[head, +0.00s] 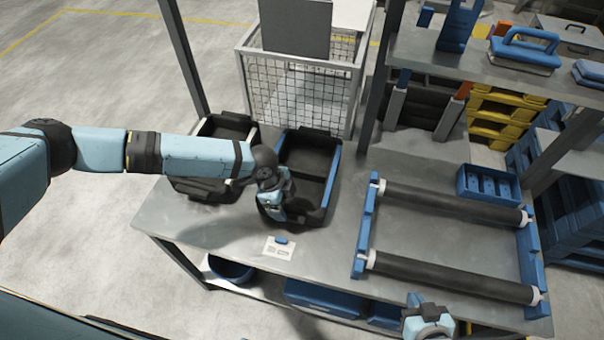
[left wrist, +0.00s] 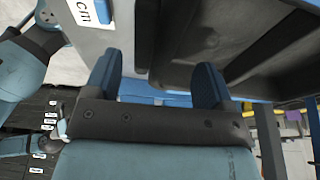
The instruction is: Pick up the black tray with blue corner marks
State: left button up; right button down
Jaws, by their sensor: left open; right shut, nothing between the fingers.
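The black tray with blue corner marks (head: 312,160) stands on the grey table; its blue marks show along the right edge and near left corner. My left gripper (head: 277,213) is at the tray's near left part, its arm covering some of that side. In the left wrist view my left gripper (left wrist: 156,78) is open, its two dark blue fingers apart with nothing held between them. A dark tray wall (left wrist: 185,40) shows close by the fingers; whether they touch it I cannot tell. My right gripper (head: 427,316) is shut and empty at the bottom edge, partly cut off.
Another black tray with white marks (head: 228,130) stands just left, partly behind my arm. A white card (head: 280,248) lies in front. A roller frame (head: 450,276) and small blue box (head: 487,184) are to the right. A wire cage (head: 300,95) stands behind.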

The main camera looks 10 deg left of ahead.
aim_at(287, 210)
pick_arm(q)
jog(key=shift+s+p+x, duration=0.15)
jog(key=shift+p+x, duration=0.2)
jog(key=shift+x, duration=1)
jog(key=shift+s+p+x, duration=0.1)
jog(key=shift+p+x, duration=0.2)
jog(key=shift+x, duration=1.05)
jog(key=c, duration=1.2)
jog(key=shift+r, duration=0.1)
